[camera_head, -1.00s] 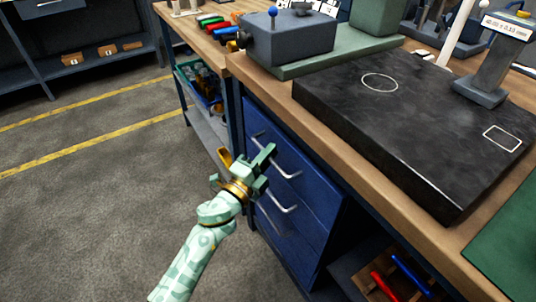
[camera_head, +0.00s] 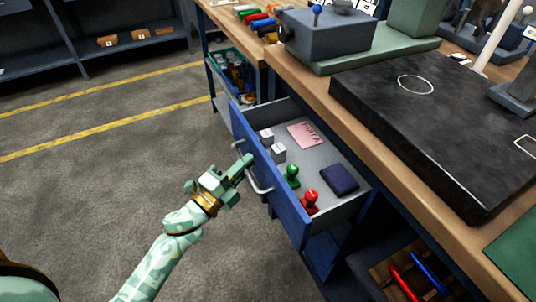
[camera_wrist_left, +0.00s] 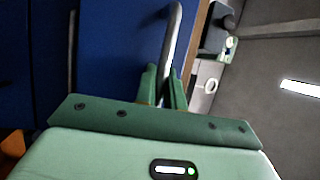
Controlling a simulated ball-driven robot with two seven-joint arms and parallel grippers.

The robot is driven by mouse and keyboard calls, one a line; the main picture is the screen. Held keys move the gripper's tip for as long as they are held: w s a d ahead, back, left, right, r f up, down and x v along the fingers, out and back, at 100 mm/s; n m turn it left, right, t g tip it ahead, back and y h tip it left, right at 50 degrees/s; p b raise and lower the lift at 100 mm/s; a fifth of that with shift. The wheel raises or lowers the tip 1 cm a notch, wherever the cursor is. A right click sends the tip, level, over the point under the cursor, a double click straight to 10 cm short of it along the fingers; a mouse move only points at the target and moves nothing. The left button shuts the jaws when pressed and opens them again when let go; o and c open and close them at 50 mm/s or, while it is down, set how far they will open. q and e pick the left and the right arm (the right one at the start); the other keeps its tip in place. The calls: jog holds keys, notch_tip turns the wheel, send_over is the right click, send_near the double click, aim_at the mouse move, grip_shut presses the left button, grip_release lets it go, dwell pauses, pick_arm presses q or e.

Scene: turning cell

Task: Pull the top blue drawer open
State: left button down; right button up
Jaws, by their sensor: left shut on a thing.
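The top blue drawer (camera_head: 284,198) is pulled out from under the workbench, and its inside shows. My left gripper (camera_head: 246,164) is at the drawer's front and shut on its metal handle (camera_head: 262,186). In the left wrist view the handle (camera_wrist_left: 172,40) runs between the two green fingers (camera_wrist_left: 162,88), with the blue drawer front behind it. My right gripper is not in view.
The drawer holds white cubes (camera_head: 278,152), a pink card (camera_head: 306,133), a green stamp (camera_head: 292,175), a red stamp (camera_head: 310,201) and a dark blue pad (camera_head: 339,179). A black slab (camera_head: 425,130) lies on the wooden bench above. The floor (camera_head: 110,180) at left is clear.

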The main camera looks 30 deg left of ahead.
pick_arm(q)
jog(key=s+a+p, duration=0.1)
jog(key=s+a, duration=0.7)
jog(key=s, duration=0.2)
jog(key=shift+s+a, duration=0.2)
jog(key=shift+s, duration=0.2)
jog(key=c, duration=1.8)
grip_release()
jog(key=p+v, duration=0.1)
jog(key=v, duration=1.5)
jog(key=shift+s+p, duration=0.15)
jog(key=shift+p, duration=0.15)
